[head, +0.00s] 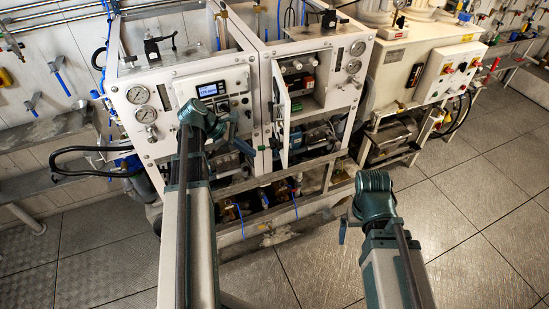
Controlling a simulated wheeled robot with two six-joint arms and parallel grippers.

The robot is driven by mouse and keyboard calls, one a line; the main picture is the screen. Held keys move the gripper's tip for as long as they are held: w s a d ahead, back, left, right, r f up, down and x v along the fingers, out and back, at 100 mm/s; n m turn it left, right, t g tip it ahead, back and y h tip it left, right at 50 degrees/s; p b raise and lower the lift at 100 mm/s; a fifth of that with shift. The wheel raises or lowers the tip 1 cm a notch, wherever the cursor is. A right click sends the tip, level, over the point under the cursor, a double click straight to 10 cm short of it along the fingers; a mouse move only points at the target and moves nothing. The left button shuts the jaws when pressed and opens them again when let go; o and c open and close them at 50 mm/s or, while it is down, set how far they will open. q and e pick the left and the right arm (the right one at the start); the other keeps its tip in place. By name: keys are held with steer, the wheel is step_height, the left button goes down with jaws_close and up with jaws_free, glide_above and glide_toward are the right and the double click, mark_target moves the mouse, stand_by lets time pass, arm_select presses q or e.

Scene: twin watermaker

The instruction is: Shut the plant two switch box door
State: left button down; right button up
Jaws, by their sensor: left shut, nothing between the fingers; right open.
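The switch box (314,99) on the right-hand white frame stands open, showing breakers and wiring inside. Its white door (282,112) is hinged at the left and swung out toward me, seen nearly edge-on. My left gripper (240,146) is shut and empty, in front of the left-hand panel and left of the door. From this view it appears apart from the door, but the depth is hard to judge. My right gripper (343,226) is open and empty, low over the floor in front of the frame, well below the door; its fingers show only small.
The left-hand panel (180,88) carries a display and gauges (138,95). More gauges (356,50) sit right of the open box. A cream cabinet (425,70) with a switch panel and a motor below stands at right. Pipes and hoses run under the frames. The floor (470,230) at right is clear.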

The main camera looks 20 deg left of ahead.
arm_select(q)
steer(key=a+n, duration=0.2)
steer(key=a, duration=0.1)
steer(key=b, duration=0.7)
glide_toward(283, 161)
step_height(283, 161, down, 5)
steer(key=d, duration=0.2)
steer(key=shift+w+d+t, duration=0.4)
steer(key=shift+w+d, duration=0.25)
steer(key=shift+w, duration=0.1)
